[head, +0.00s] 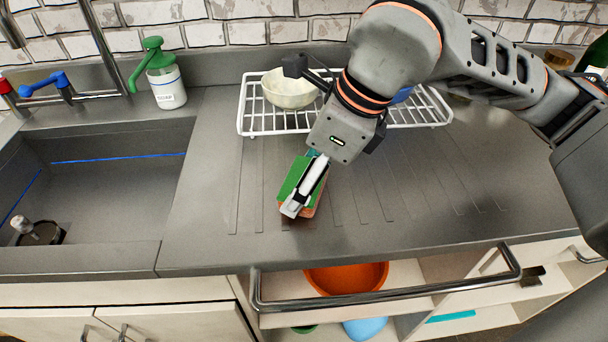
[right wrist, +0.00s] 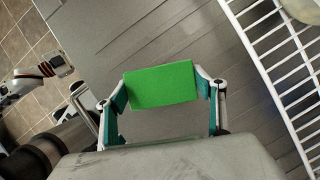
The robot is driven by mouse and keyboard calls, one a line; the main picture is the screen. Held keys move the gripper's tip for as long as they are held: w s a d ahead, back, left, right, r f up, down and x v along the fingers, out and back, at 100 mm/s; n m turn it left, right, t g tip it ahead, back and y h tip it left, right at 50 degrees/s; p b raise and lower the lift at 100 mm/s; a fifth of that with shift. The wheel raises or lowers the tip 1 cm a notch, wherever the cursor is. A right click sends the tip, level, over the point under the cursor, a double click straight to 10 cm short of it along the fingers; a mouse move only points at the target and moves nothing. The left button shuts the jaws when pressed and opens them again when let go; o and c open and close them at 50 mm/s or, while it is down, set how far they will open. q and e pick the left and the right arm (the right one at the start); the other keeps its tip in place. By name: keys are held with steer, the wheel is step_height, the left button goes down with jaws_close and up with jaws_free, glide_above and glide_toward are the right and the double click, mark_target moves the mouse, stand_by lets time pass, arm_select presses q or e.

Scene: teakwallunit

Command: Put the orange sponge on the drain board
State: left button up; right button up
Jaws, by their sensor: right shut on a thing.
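The sponge (head: 291,178) has a green top face and an orange underside; in the right wrist view only its green face (right wrist: 160,85) shows. My right gripper (head: 305,190) is shut on it, with one finger on each side. The sponge is over the grooved drain board (head: 375,195), to the right of the sink. I cannot tell whether its underside touches the board. In the right wrist view, part of what looks like my left arm and gripper (right wrist: 58,66) shows small at the left edge, above the floor; its fingers are unclear.
A white wire rack (head: 250,118) holding a cream bowl (head: 288,92) stands behind the sponge. The sink (head: 110,180) is at the left, with a soap bottle (head: 166,88) behind it. A metal handle bar (head: 390,300) runs along the cabinet front. The board's right side is clear.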

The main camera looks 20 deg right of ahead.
steer(key=o, duration=1)
steer(key=shift+f, duration=0.1)
steer(key=shift+d+r, duration=0.1)
steer(key=shift+r, duration=0.45)
arm_select(q)
steer(key=p, duration=0.1)
steer(key=s+p, duration=0.1)
steer(key=shift+s+a+f+p, duration=0.1)
steer(key=shift+a+f+p, duration=0.15)
steer(key=shift+a+p, duration=0.15)
arm_select(e)
steer(key=v, duration=1.1)
steer(key=shift+s+r, duration=0.1)
steer(key=shift+s, duration=0.05)
arm_select(q)
steer(key=shift+r, duration=0.2)
